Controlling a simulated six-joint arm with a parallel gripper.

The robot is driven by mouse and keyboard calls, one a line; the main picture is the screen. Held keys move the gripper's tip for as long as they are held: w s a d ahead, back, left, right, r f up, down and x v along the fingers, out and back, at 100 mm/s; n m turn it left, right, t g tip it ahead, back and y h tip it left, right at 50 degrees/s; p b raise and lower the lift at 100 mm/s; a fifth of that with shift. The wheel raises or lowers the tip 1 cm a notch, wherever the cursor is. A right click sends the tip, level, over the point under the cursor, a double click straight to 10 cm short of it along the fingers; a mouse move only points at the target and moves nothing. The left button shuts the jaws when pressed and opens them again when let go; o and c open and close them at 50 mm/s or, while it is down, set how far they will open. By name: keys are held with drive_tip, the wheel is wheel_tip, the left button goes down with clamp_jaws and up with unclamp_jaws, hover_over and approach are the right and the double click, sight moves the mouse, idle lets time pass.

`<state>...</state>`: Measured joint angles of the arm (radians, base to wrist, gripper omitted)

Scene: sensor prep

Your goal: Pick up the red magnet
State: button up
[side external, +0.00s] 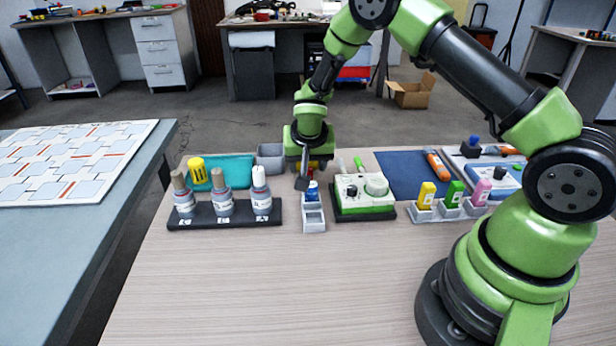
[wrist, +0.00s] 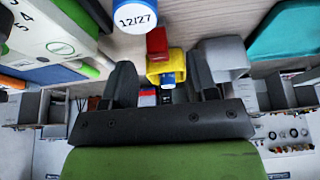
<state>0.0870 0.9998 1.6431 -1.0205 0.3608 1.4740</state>
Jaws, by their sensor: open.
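I cannot tell how far the fingertips are from the magnet. In the side view my gripper (side external: 303,178) points down behind the small grey tray, and it largely hides the magnet there.
The front table is clear.

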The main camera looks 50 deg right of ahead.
sight(308, 170)
drive_tip(key=x, duration=0.4)
drive_tip(key=shift+d+f, duration=0.15)
drive_tip(key=shift+f, duration=0.15)
clamp_jaws()
drive_tip(key=shift+r, duration=0.1)
wheel_tip(308, 170, up, 10)
idle(0.3)
